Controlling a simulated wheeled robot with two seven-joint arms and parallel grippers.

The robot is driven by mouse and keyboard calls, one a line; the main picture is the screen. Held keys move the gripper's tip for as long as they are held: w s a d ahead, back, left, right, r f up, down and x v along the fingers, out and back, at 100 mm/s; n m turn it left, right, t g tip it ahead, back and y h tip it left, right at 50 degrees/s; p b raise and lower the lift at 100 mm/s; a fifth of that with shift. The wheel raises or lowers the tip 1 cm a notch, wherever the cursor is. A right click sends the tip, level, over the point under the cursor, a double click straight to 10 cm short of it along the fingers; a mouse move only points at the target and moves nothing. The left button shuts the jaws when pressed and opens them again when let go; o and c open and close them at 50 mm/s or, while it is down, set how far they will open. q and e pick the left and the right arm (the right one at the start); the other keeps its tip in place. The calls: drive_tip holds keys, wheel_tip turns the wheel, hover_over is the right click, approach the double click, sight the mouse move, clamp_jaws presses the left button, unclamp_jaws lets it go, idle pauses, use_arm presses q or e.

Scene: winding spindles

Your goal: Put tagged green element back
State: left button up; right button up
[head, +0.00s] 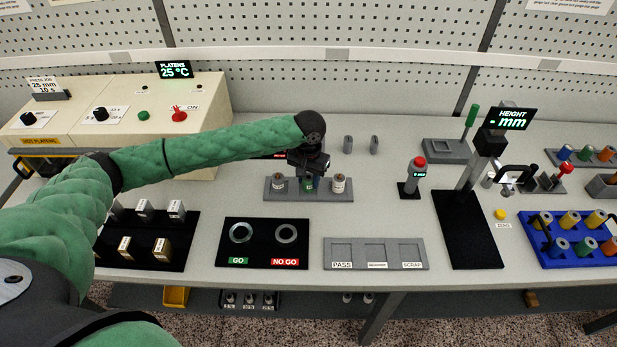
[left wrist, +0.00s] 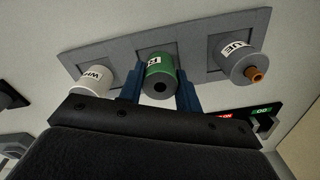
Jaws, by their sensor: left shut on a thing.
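The green element (head: 307,184) is a small cylinder with a white label. It also shows in the left wrist view (left wrist: 160,72), with a dark hole in its end facing the camera. My left gripper (head: 308,172) is shut on it, with a blue finger on either side. The element is at the middle place of a grey three-place holder (head: 308,197), between a white-labelled element (left wrist: 97,82) and a grey element (left wrist: 237,62) with an orange tip. I cannot tell whether its base rests in the recess. My right gripper is not in view.
A GO / NO GO ring board (head: 262,262) and a PASS to SCRAP tray (head: 376,266) lie in front. A red-topped device (head: 416,172) stands to the right, and two grey cylinders (head: 348,144) stand behind. A black block board (head: 100,247) is at left.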

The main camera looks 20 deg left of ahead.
use_arm(q)
drive_tip(key=o, duration=1.1)
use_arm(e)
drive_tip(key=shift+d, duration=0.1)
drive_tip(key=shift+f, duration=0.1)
use_arm(q)
drive_tip(key=shift+r+b, duration=0.3)
wheel_tip(320, 180, up, 4)
drive_tip(key=shift+f+b, duration=0.1)
drive_tip(key=shift+b, duration=0.8)
drive_tip(key=shift+r+b, duration=1.15)
drive_tip(key=shift+r, duration=2.7)
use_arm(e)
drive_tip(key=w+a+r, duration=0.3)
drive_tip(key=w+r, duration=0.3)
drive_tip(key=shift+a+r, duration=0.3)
